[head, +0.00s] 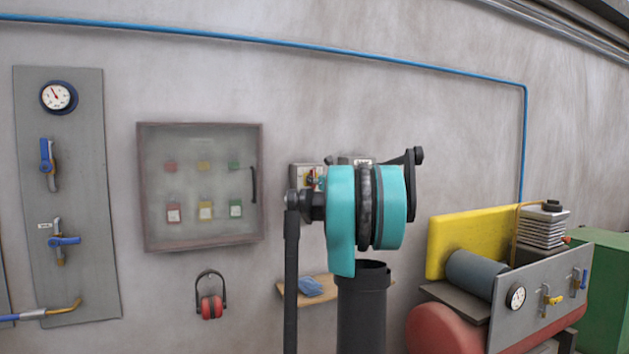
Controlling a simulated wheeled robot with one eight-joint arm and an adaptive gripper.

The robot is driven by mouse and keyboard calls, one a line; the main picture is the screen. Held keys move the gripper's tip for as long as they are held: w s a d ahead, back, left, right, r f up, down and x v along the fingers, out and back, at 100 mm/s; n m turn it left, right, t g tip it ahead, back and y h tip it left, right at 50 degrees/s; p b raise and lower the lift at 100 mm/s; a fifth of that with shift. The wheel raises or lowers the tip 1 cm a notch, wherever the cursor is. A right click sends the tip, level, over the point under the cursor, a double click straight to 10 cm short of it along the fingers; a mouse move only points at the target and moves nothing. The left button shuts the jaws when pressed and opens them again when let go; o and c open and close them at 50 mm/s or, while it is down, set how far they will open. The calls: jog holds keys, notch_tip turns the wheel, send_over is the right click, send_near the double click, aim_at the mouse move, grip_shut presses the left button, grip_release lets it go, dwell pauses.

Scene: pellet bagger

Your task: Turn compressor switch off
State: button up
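The compressor stands at the right in the head view, with a red tank (436,328), a yellow guard (470,238) and a grey motor (477,272). A small grey switch box (298,172) is on the wall, left of my turquoise arm joint. It shows a bit of red and yellow, and my arm partly covers it. A second box with a pale label (352,160) shows just above the joint, mostly hidden. I cannot tell which one is the compressor switch, or its position. I cannot make out my gripper's fingers.
A framed cabinet (143,190) with padlocks and tags hangs at the left. Ear defenders (211,307) hang below it, beside a wooden shelf (288,291) holding a blue item. A valve panel (93,190) is far left. A gauge panel (540,300) fronts the compressor.

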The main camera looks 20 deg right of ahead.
jog(key=shift+w, duration=1.15)
jog(key=shift+c, duration=0.6)
grip_shut()
